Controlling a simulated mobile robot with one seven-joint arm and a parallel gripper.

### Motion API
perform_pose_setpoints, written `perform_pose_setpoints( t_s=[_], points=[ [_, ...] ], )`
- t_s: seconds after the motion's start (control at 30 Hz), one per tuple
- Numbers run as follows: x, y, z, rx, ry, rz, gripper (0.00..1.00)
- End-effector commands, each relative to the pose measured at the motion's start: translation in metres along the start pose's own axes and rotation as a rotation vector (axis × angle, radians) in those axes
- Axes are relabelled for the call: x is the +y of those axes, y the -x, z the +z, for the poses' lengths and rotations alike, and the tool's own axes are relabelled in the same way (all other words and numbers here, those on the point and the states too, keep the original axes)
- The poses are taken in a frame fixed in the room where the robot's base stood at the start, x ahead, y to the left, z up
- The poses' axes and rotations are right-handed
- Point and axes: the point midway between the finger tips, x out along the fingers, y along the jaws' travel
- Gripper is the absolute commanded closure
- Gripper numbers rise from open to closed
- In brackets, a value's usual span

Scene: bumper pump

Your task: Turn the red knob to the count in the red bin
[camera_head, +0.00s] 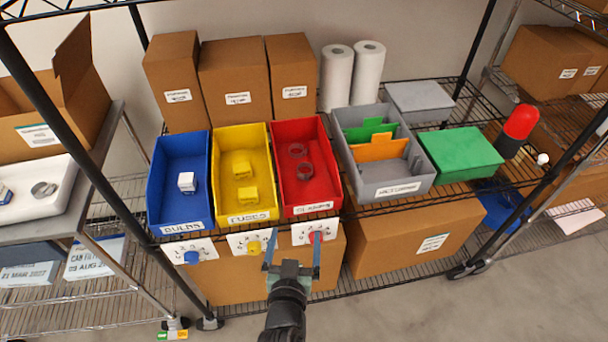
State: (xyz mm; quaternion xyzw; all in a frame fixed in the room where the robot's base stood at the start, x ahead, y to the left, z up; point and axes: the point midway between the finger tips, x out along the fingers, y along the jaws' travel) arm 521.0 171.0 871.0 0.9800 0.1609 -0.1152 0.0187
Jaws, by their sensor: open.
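The red bin (326,203) stands on the wire shelf, right of the yellow bin. The red knob (312,237) sits on a white numbered dial plate (300,231) below the red bin. My gripper (294,242) is open and empty in front of the shelf edge. Its right finger overlaps the red knob in the picture and partly hides it; I cannot tell whether they touch. The knob's pointer setting is too small to read.
The yellow bin (248,216) and blue bin (182,216) stand to the left, with a yellow knob (254,247) and blue knob (191,257) below them. A grey divider bin (405,188) and green box (460,153) stand right. A cardboard box (215,284) is under the dials.

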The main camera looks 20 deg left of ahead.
Motion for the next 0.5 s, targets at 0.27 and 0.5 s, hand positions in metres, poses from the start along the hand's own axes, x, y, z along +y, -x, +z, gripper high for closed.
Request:
perform_pose_setpoints(
  t_s=[0.27,0.5],
  points=[
    [0.0001,-0.0125,-0.0003,-0.001,0.0,0.001,0.0],
    [0.0002,-0.0122,-0.0005,-0.001,0.0,0.001,0.0]
  ],
)
